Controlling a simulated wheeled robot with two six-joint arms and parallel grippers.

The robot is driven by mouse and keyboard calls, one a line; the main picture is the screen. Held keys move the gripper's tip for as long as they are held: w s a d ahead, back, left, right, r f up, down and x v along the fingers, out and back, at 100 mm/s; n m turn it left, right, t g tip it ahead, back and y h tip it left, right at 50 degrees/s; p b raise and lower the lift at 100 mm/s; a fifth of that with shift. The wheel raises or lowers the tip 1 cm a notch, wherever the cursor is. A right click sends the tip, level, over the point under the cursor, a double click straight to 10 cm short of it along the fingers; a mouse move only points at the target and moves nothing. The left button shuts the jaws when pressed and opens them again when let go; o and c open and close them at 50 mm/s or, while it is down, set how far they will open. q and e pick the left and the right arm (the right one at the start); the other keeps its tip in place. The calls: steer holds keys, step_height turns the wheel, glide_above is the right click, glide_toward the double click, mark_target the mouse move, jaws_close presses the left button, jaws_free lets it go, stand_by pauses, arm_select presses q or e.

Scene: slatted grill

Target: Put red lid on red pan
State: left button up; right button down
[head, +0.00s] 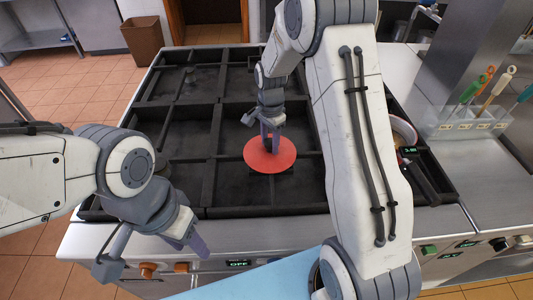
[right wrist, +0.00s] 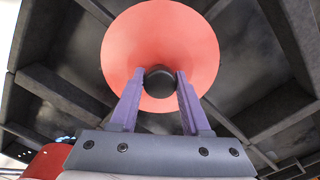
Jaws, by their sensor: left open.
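The red lid (head: 284,158) is a flat disc over the middle of the slatted grill. In the right wrist view the lid (right wrist: 160,35) fills the top centre, with its black knob (right wrist: 159,80) between my purple fingers. My right gripper (head: 270,138) points down at the lid, its fingers against both sides of the knob. I cannot tell if the lid touches the grill. My left gripper (head: 152,256) is open and empty at the front left. A round pale-rimmed thing (head: 408,130), perhaps the red pan, is at the grill's right, partly hidden by my right arm.
The black grill (head: 185,130) is divided into square compartments by raised bars. A dark handle (head: 424,180) lies at its right side. A utensil holder (head: 462,122) stands on the right counter. A red patch (right wrist: 46,161) shows at the lower left of the right wrist view.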

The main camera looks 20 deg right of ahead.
mark_target(270, 141)
steer(key=shift+r+p, duration=2.15)
steer(key=shift+r, duration=0.35)
